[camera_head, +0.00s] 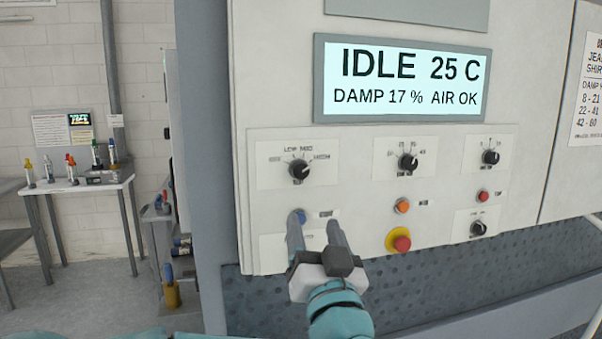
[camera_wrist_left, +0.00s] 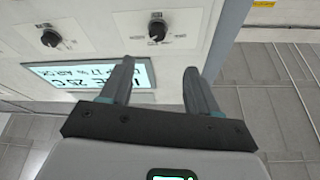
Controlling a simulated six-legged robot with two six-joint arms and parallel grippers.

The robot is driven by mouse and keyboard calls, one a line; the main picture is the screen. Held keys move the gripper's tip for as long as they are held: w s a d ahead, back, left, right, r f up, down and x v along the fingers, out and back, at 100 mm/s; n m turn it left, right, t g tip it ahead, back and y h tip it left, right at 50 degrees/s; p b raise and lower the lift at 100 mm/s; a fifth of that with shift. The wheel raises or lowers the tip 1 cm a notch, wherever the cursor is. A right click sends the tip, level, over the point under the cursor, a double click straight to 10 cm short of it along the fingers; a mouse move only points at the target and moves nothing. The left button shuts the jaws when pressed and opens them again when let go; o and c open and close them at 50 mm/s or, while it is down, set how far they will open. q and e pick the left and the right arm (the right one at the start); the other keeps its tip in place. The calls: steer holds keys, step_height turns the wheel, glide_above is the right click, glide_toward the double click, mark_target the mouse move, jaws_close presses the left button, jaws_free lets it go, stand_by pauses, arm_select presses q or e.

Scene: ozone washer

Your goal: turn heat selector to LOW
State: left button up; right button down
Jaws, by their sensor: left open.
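The heat selector (camera_head: 299,169) is a black round knob on a white plate at the upper left of the control panel. Small labels that seem to read LOW and MED stand above it, with more at its sides. Its pointer is too small to read surely. My left gripper (camera_head: 316,222) is open and empty in front of the panel, below the knob. In the left wrist view the panel is upside down; the knob (camera_wrist_left: 157,28) shows beyond the open fingertips (camera_wrist_left: 159,69), apart from them. My right gripper is not in view.
Two similar knobs (camera_head: 408,162) (camera_head: 491,157) sit to the right. Below are an orange button (camera_head: 402,206), a red emergency button (camera_head: 402,243) and a lower knob (camera_head: 478,229). A blue button (camera_head: 298,215) is partly behind my left finger. The display (camera_head: 405,82) reads IDLE 25 C.

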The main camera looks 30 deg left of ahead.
mark_target(301, 173)
arm_select(q)
steer(key=p+x, duration=0.2)
steer(key=x, duration=0.4)
steer(key=p+x, duration=0.3)
steer(key=x, duration=0.4)
steer(key=shift+w, duration=0.5)
steer(key=shift+w+a, duration=0.2)
steer(key=shift+a, duration=0.1)
steer(key=shift+s+r, duration=0.1)
steer(key=shift+s, duration=0.1)
steer(key=shift+w+d, duration=0.15)
steer(key=c, duration=0.9)
steer(key=shift+c, duration=0.7)
